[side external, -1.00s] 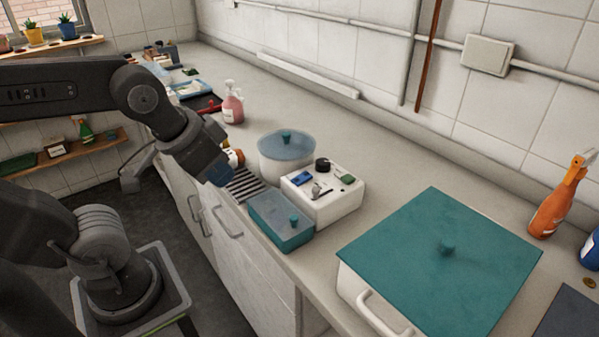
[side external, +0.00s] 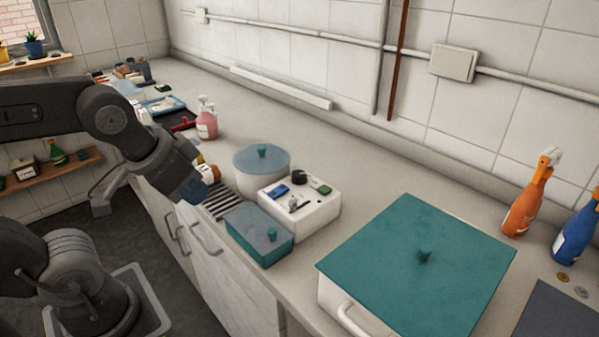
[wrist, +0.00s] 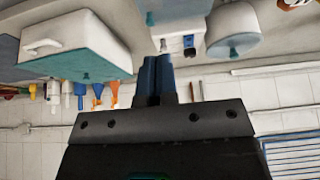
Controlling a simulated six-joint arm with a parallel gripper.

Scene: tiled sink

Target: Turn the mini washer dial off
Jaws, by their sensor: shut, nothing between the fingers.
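A white control box (side external: 305,216) sits on the counter, with a black round dial (side external: 299,177), a blue switch, a small metal lever (side external: 293,203) and a green button on top. A round white tub with a clear bluish lid (side external: 262,157) stands behind it, and a teal rectangular tub (side external: 258,238) stands in front. I cannot tell which way the dial points. My gripper (side external: 192,192) is left of the tubs, apart from them. In the wrist view its blue fingers (wrist: 157,75) are shut together and empty. The control box also shows beyond them (wrist: 176,46), partly hidden.
A large white box with a teal lid (side external: 420,260) stands at the right. A striped cloth (side external: 222,203) lies beside the round tub. A pink spray bottle (side external: 206,120) stands behind, and orange (side external: 528,200) and blue bottles (side external: 578,232) stand far right. The wall runs along the back.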

